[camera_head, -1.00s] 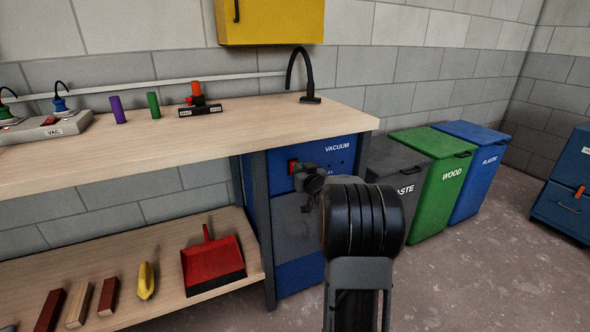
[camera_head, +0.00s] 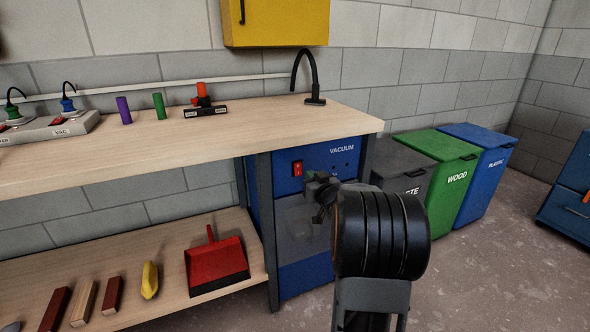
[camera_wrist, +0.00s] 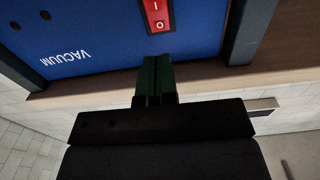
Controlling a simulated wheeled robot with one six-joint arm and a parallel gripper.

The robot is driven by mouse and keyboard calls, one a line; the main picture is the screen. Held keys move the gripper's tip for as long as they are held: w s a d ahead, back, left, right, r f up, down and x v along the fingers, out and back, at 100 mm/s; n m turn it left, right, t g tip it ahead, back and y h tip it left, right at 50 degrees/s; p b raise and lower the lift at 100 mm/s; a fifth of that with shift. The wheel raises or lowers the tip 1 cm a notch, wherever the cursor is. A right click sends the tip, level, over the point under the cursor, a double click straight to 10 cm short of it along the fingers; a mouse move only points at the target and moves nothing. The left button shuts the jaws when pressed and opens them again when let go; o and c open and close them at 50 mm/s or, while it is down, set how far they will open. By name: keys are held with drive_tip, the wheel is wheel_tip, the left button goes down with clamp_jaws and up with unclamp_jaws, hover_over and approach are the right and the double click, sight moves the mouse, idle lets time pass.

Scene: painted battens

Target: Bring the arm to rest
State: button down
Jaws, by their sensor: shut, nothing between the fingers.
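My arm reaches up from the bottom of the head view toward the blue vacuum unit (camera_head: 325,157) under the workbench. My gripper (camera_wrist: 156,62) shows in the wrist view with its dark green fingers together and nothing between them. The fingertips lie just short of the red rocker switch (camera_wrist: 157,14) in that picture; I cannot tell whether they touch the panel. In the head view the switch (camera_head: 297,168) shows clear of the gripper, which is partly hidden behind my own wrist.
The workbench top (camera_head: 240,125) overhangs the unit. Grey, green (camera_head: 440,185) and blue (camera_head: 482,165) bins stand to the right. A lower shelf (camera_head: 165,245) holds a red dustpan (camera_head: 215,262), a yellow item (camera_head: 149,281) and several battens. Open floor lies at the right.

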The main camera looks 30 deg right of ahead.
drive_tip(key=s+a+r+m+g+h+p, duration=0.1)
drive_tip(key=s+a+r+g+p, duration=0.2)
drive_tip(key=a+r+p, duration=0.45)
drive_tip(key=s+a+r+g+p, duration=0.2)
drive_tip(key=a+r+g+p, duration=0.15)
drive_tip(key=r+p, duration=0.55)
drive_tip(key=s+a+r+n+g+y+p, duration=0.1)
drive_tip(key=s+a+r+g+p, duration=0.3)
drive_tip(key=s+a+p, duration=0.4)
drive_tip(key=s+a+r+n+g+y+p, duration=0.1)
drive_tip(key=s+a+r+g+y+p, duration=0.1)
drive_tip(key=s+a+p, duration=0.5)
drive_tip(key=s+r+g+p, duration=0.1)
drive_tip(key=s+r, duration=0.1)
drive_tip(key=s, duration=0.1)
drive_tip(key=shift+s+a+r+n+g+y, duration=0.15)
drive_tip(key=shift+s+a+n+g+y, duration=0.2)
drive_tip(key=shift+s+n+y, duration=0.05)
